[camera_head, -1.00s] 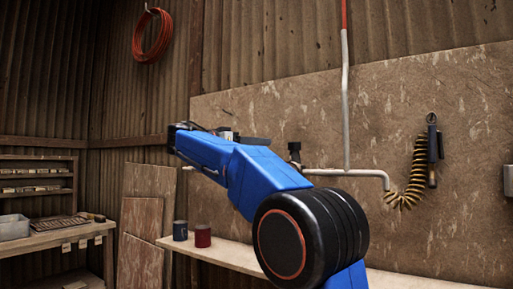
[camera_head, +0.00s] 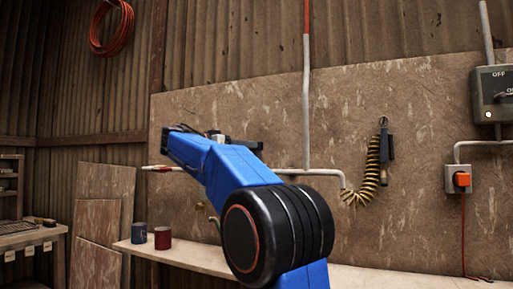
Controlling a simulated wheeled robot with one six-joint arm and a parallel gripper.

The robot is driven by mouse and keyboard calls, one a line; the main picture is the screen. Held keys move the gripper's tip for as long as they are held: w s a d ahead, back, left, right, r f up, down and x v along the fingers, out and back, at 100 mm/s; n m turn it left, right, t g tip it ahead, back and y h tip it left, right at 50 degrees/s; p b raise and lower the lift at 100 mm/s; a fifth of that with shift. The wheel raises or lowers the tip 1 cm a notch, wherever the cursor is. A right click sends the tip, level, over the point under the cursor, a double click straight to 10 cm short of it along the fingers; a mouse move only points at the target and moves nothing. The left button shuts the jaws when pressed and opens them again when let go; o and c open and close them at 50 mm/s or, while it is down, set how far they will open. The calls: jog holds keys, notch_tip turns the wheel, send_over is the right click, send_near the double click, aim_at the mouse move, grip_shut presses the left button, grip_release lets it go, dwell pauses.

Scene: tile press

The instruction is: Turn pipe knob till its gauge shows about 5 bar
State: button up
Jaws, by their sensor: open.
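The pipe (camera_head: 306,110) comes down the wall, red at the top and pale grey below. It meets a horizontal run (camera_head: 318,172) that bends down at the right. Another end of pipe (camera_head: 160,168) with a red band shows left of my blue arm. A small brassy fitting (camera_head: 213,219) shows below the arm; I cannot tell what it is. No gauge face or knob can be made out, and my arm covers the pipe's middle. My gripper cannot be made out; the far part of my arm lies behind its blue link.
A yellow coiled hose (camera_head: 368,175) hangs right of the pipe. A blue mug (camera_head: 139,232) and a red mug (camera_head: 162,238) stand on the bench (camera_head: 195,255). A red hose coil (camera_head: 111,27) hangs upper left.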

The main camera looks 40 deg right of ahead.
jog(key=shift+s+d, duration=0.15)
jog(key=shift+d, duration=1.6)
jog(key=shift+s+d, duration=0.15)
jog(key=shift+d, duration=1.6)
jog(key=c, duration=1)
